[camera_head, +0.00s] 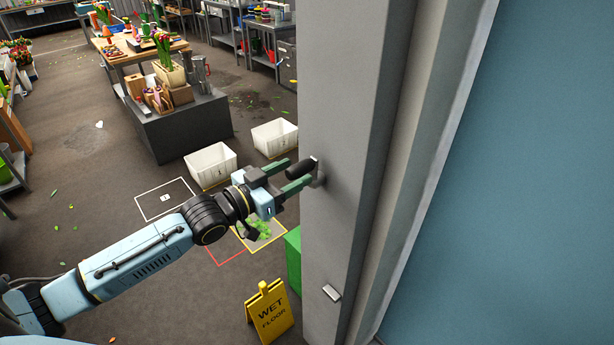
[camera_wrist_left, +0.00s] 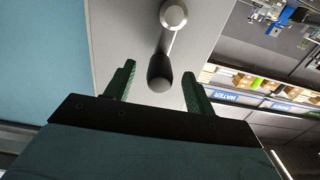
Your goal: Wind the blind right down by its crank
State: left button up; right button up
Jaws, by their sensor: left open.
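The crank shows on the grey pillar in the head view, with its black handle (camera_head: 301,168) and a metal arm at the pillar face. My left gripper (camera_head: 285,178) is open, with its green fingers reaching toward the crank. In the left wrist view the black crank handle (camera_wrist_left: 159,74) lies between the two spread fingers (camera_wrist_left: 157,90), with space on both sides. The round metal hub (camera_wrist_left: 173,14) of the crank is above it there. The blind itself cannot be made out for sure. My right gripper is not in view.
The grey pillar (camera_head: 345,120) stands close in front of my left gripper. A yellow wet floor sign (camera_head: 269,312) and a green box (camera_head: 293,258) stand by its foot. White bins (camera_head: 211,166) and a dark block (camera_head: 190,128) are farther back.

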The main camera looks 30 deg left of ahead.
pick_arm(q)
jog(key=shift+v, duration=2.45)
jog(key=shift+f, duration=0.3)
jog(key=s+a+f+n+g+y+b, duration=0.2)
jog(key=a+f+y+b, duration=0.15)
jog(key=f, duration=1.25)
jog(key=s+a+f+n+g+y+b, duration=0.15)
jog(key=a+f+b, duration=0.25)
jog(key=f, duration=1.1)
jog(key=s+f+g+y+b, duration=0.1)
jog(key=s+f+g, duration=0.1)
jog(key=s+f, duration=0.35)
jog(key=s+d+f+g+b, duration=0.1)
jog(key=s+f+b, duration=0.15)
jog(key=f, duration=0.65)
jog(key=s+f+g+y+b, duration=0.15)
jog(key=s+f, duration=0.25)
jog(key=f, duration=0.4)
jog(key=s+d+f+m+g+b, duration=0.1)
jog(key=s+d+f+g+b, duration=0.1)
jog(key=s+d+f, duration=0.3)
jog(key=s+d+f+g+b, duration=0.3)
jog(key=s+d+f+g, duration=0.2)
jog(key=s+f, duration=0.9)
jog(key=s+d, duration=0.1)
jog(key=s, duration=0.6)
jog(key=shift+d+m+g+h, duration=0.3)
jog(key=shift+d+m+h, duration=0.05)
